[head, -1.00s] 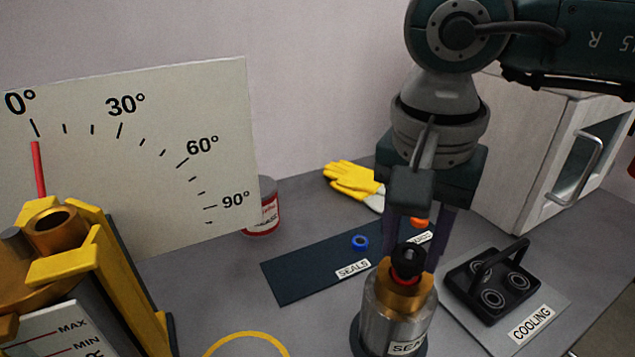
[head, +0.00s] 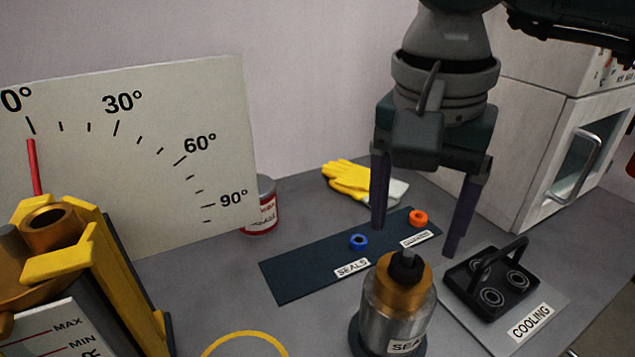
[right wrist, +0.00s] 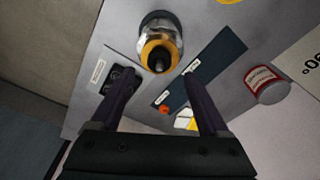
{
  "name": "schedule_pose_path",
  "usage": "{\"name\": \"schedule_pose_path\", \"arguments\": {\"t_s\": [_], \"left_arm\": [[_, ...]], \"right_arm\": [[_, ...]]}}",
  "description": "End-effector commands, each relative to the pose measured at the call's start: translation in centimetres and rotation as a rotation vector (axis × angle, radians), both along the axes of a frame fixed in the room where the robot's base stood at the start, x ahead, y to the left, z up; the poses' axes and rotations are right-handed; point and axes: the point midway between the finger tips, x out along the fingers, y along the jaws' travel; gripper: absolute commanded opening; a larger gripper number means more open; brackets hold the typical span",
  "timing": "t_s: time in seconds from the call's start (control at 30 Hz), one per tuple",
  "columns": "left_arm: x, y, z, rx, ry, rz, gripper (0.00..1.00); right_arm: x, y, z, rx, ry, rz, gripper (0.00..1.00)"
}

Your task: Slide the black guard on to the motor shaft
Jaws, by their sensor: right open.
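The black guard (head: 407,269) sits around the shaft on top of the upright metal motor (head: 385,313). The grey shaft tip (head: 406,254) sticks up through it. The guard rests at the brass collar (head: 384,290), and no gap shows between them. In the right wrist view the guard (right wrist: 159,60) is in the middle, at the top of the motor. My right gripper (head: 415,241) points down, open and empty, its fingers spread behind and above the motor. The fingers also show in the right wrist view (right wrist: 159,75), apart from the guard. My left gripper is not in view.
A dark SEALS mat (head: 300,274) holds a blue ring (head: 359,242) and an orange ring (head: 418,218). The black cooling tray (head: 484,299) with a handle is right of the motor. A yellow tilted stand (head: 105,265) is at left, a cabinet (head: 540,150) at back right.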

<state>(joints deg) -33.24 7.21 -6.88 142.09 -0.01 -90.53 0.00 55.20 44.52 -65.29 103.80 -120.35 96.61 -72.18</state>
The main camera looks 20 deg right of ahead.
Motion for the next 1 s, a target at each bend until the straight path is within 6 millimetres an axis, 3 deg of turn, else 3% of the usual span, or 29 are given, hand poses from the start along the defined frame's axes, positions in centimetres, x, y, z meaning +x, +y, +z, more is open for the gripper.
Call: {"name": "schedule_pose_path", "arguments": {"t_s": [0.2,0.33,1.0], "left_arm": [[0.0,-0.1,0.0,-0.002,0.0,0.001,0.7],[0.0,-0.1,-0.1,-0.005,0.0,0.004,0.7],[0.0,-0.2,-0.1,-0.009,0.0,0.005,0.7]], "right_arm": [[-0.2,0.4,4.4,0.0,-0.006,0.001,0.79],[-0.4,0.6,5.8,0.0,-0.001,0.0,0.79],[-0.5,0.6,6.4,0.0,0.0,0.0,0.79]]}}
